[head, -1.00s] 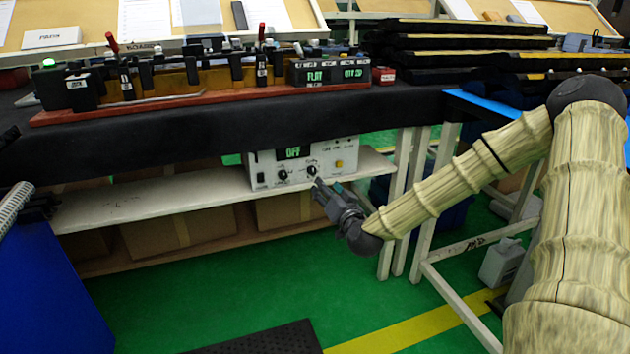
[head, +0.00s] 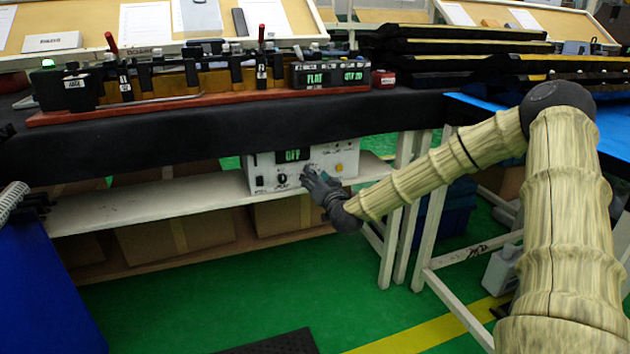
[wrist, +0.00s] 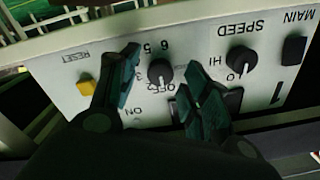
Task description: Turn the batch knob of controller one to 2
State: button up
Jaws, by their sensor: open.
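Controller one is a white box (head: 263,181) on the shelf under the bench, its display (head: 293,155) reading OFF. In the wrist view its panel (wrist: 50,75) appears upside down, with a large 1 on it. A black knob (wrist: 160,72) has the numbers 6, 5 and 3 legible around it; I cannot tell its pointer's position. My gripper (wrist: 161,60) is open, one finger on each side of this knob; I cannot tell whether they touch it. In the head view my gripper (head: 309,173) hides this knob.
The speed knob (wrist: 242,60) is close to one finger, with the main switch (wrist: 294,48) beyond it. A yellow reset button (wrist: 86,87) is by the other finger. The bench's dark front edge (head: 200,130) overhangs the shelf (head: 150,207).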

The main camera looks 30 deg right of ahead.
jog(key=c, duration=1)
jog(key=shift+c, duration=0.2)
jog(key=shift+f+m, duration=0.1)
jog(key=shift+m, duration=3.7)
jog(key=o, duration=1)
